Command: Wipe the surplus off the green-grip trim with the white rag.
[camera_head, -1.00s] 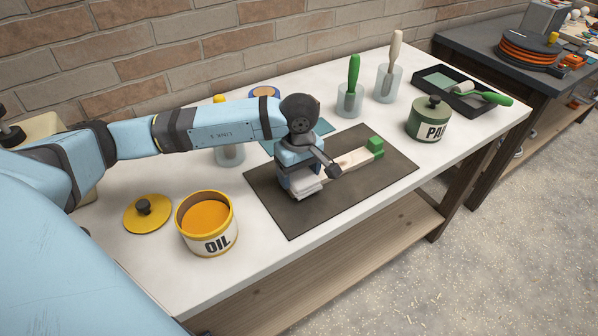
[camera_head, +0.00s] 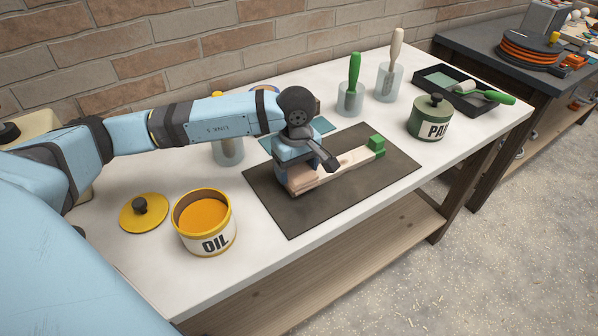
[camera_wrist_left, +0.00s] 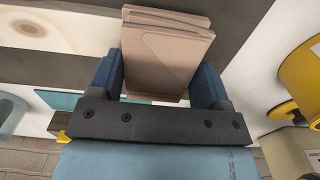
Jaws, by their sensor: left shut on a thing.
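The trim (camera_head: 345,163) is a pale wooden strip with a green grip (camera_head: 377,146) at its right end. It lies on a dark mat (camera_head: 300,220). My left gripper (camera_head: 291,172) is at the trim's left end, on the far side of it. In the left wrist view the gripper (camera_wrist_left: 165,85) is shut on the folded rag (camera_wrist_left: 165,60), which looks beige in shade. The wood with a knot (camera_wrist_left: 45,28) shows beside it. My right gripper is out of view.
An open OIL tin (camera_head: 206,240) and its yellow lid (camera_head: 144,213) stand at left. A green PAINT tin (camera_head: 430,118), brush jars (camera_head: 350,100) and a roller tray (camera_head: 450,78) stand at right. A brick wall closes the back. The mat's front part is clear.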

